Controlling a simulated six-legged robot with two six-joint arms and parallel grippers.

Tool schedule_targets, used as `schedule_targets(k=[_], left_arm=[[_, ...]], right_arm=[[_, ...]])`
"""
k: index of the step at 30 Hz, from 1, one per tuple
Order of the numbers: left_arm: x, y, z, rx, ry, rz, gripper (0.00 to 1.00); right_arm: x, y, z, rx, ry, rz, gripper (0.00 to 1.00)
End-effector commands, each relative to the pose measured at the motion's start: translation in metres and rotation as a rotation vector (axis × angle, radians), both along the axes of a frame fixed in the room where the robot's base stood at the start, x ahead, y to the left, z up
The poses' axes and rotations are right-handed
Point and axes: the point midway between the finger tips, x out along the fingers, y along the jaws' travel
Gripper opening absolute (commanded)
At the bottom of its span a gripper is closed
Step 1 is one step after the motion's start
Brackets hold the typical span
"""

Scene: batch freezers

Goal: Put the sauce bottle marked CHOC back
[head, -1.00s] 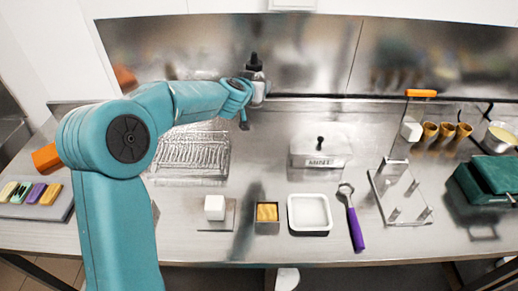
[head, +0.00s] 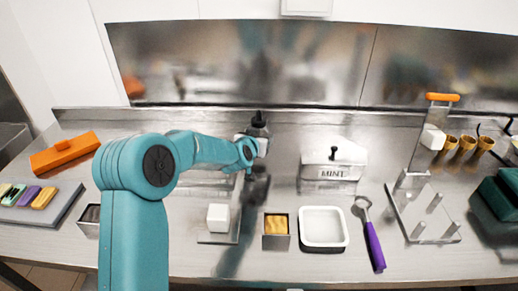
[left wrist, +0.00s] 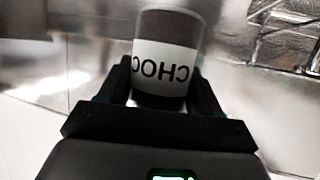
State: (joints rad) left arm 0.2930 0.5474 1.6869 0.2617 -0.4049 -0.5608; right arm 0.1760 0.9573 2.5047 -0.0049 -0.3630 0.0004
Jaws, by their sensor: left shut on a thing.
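The sauce bottle (head: 259,125) has a black nozzle cap in the head view. In the left wrist view its white label reads CHOC (left wrist: 164,68), turned upside down, below a dark body. My left gripper (head: 250,152) is shut on the bottle, its two black fingers either side of it. The bottle stands about upright over the middle of the steel counter; its lower part is partly hidden by the gripper. I cannot tell whether its base touches anything. My right gripper is not in view.
A tub marked MINT (head: 333,163) stands to the right. In front are a white block (head: 218,217), a small yellow-filled tin (head: 277,225), a white tray (head: 323,241) and a purple-handled scoop (head: 374,246). A clear pegged stand (head: 422,208) is further right. An orange block (head: 64,152) lies left.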

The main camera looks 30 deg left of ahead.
Motion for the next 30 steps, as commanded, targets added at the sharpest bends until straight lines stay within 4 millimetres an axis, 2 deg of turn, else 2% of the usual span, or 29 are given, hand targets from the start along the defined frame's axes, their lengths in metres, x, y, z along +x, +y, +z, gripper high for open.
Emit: schedule_targets(k=[1, 3, 6, 17, 18, 20, 21, 30], left_arm=[[0.000, 0.000, -0.011, 0.000, 0.003, 0.001, 0.33], [0.000, 0.000, -0.022, 0.001, 0.002, 0.001, 0.33], [0.000, 0.000, -0.030, 0.000, 0.000, 0.000, 0.33], [0.000, 0.000, -0.034, 0.001, -0.002, 0.001, 0.33], [0.000, 0.000, -0.035, 0.000, 0.000, 0.000, 0.67], [0.000, 0.000, -0.034, 0.000, 0.001, 0.000, 0.87], [0.000, 0.000, -0.034, 0.000, 0.001, 0.000, 0.90], [0.000, 0.000, -0.030, 0.000, 0.000, 0.000, 0.90]], right_arm=[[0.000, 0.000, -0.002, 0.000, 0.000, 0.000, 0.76], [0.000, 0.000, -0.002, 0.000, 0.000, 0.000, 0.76], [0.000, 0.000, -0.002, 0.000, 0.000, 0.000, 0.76], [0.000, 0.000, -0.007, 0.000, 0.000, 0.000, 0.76], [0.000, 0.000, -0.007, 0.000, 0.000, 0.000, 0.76], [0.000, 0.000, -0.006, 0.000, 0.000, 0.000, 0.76], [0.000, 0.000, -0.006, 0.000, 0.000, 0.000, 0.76], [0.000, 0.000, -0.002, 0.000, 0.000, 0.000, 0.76]])
